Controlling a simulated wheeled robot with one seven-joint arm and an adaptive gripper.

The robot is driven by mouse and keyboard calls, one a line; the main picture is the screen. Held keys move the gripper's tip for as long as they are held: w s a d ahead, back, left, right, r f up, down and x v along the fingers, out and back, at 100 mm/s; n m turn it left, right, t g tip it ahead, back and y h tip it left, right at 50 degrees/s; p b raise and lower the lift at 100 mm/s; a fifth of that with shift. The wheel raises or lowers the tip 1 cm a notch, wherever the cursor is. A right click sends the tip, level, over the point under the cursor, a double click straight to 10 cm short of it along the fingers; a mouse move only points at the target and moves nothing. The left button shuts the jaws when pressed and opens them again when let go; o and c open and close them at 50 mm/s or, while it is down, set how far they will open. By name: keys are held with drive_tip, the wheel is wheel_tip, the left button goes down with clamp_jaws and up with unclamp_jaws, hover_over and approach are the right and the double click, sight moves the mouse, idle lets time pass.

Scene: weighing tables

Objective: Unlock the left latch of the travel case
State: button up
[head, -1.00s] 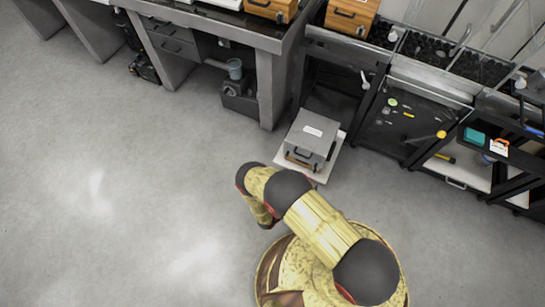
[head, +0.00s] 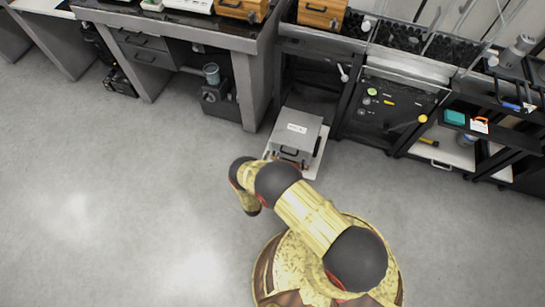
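A grey case with a white label on its lid (head: 298,128) stands on a white board (head: 320,155) on the floor, against the front of the benches. It appears closed, with a dark handle on its near side. I take it to be the travel case. Its latches are too small to make out, and its lower front is partly hidden by my arm. My arm reaches from the base at the bottom toward the left, ending just in front of the case. My gripper's fingers do not show in this view.
A grey bench with drawers (head: 150,55) stands at the upper left, with a dark device and a cup (head: 211,74) under it. A black shelf unit (head: 480,140) stands at the right. Wooden boxes (head: 322,14) sit on the benches. The floor at left is clear.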

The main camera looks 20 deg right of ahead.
drive_tip(key=shift+w+d, duration=0.4)
drive_tip(key=shift+w, duration=0.1)
drive_tip(key=c, duration=0.3)
drive_tip(key=c, duration=0.4)
clamp_jaws()
